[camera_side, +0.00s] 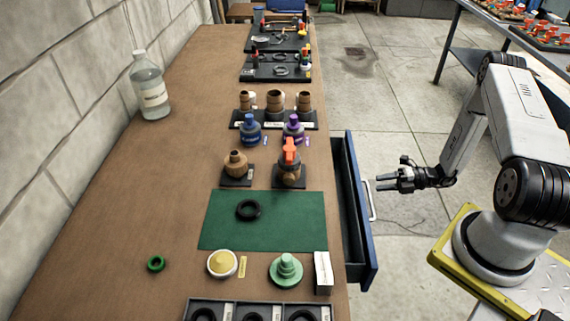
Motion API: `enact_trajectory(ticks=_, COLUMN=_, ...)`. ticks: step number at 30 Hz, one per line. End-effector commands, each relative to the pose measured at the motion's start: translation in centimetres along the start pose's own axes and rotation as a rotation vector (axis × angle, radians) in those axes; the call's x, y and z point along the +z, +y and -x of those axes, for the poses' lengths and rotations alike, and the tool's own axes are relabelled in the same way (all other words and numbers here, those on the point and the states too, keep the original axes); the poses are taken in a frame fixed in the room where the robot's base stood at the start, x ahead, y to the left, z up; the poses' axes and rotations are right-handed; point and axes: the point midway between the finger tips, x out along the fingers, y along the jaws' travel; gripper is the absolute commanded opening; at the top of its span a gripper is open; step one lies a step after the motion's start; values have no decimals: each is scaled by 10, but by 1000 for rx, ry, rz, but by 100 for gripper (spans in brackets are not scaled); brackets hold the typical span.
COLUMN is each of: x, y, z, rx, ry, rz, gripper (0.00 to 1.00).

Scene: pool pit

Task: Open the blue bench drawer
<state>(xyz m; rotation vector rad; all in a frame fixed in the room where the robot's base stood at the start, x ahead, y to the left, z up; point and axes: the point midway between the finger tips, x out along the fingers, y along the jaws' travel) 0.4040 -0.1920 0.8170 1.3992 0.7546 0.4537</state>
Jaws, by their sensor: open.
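The blue bench drawer (369,257) is set under the right edge of the wooden bench. It stands pulled out to the right, with a dark interior showing between its front and the bench edge. A pale handle (371,200) is on its outer face. My gripper (379,183) is to the right of the drawer, near the handle, with its fingers pointing left. The two fingers are apart and hold nothing. I cannot tell whether a fingertip touches the handle; a small gap seems to lie between them.
The bench (120,215) carries a green mat (290,225) with a black ring, fittings, blue and purple bottles, black trays (275,68) and a clear jug (150,88). A block wall stands at left. Another table (460,62) is at upper right. Floor beyond the drawer is clear.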

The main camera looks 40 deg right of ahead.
Motion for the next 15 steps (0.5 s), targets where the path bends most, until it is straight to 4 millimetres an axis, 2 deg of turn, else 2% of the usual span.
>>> enact_trajectory(ticks=6, x=0, y=10, z=2, rx=0, ry=0, rz=1, gripper=49)
enact_trajectory(ticks=15, x=0, y=11, z=2, rx=0, ry=0, rz=0, gripper=49)
